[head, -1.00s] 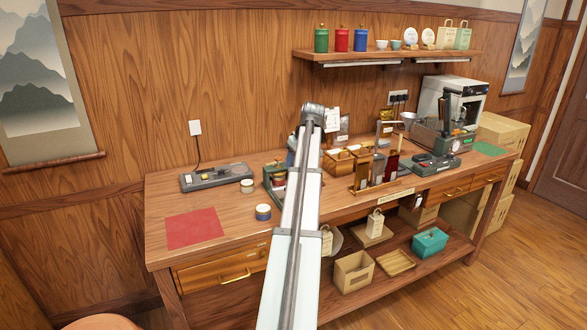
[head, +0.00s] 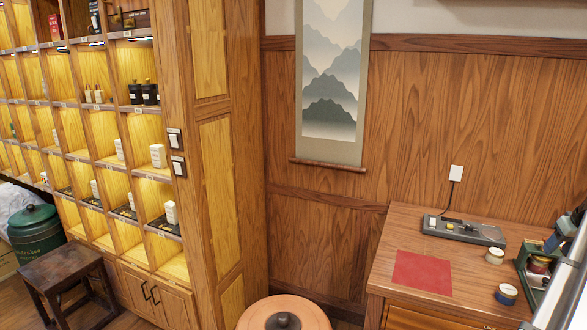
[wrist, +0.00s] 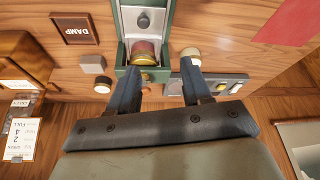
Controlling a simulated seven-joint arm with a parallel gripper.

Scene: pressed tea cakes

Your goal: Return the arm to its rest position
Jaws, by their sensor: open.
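My gripper (wrist: 160,66) shows in the wrist view with its two dark blue fingers spread apart and nothing between them held. It is over the workbench, above a green holder (wrist: 122,55) with small red and gold tins (wrist: 147,52) in it. The fingertips look apart from the holder, though the height is hard to judge. In the head view, part of my arm shows at the right edge; whether the fingers show there is unclear.
The bench holds a red mat (head: 423,272), a grey device (head: 463,229), and two small tins (head: 495,256) (head: 507,294). The green holder (head: 530,272) stands at the right edge. A lit shelf cabinet (head: 215,160), a dark stool (head: 62,275) and a round-topped seat (head: 283,318) are left.

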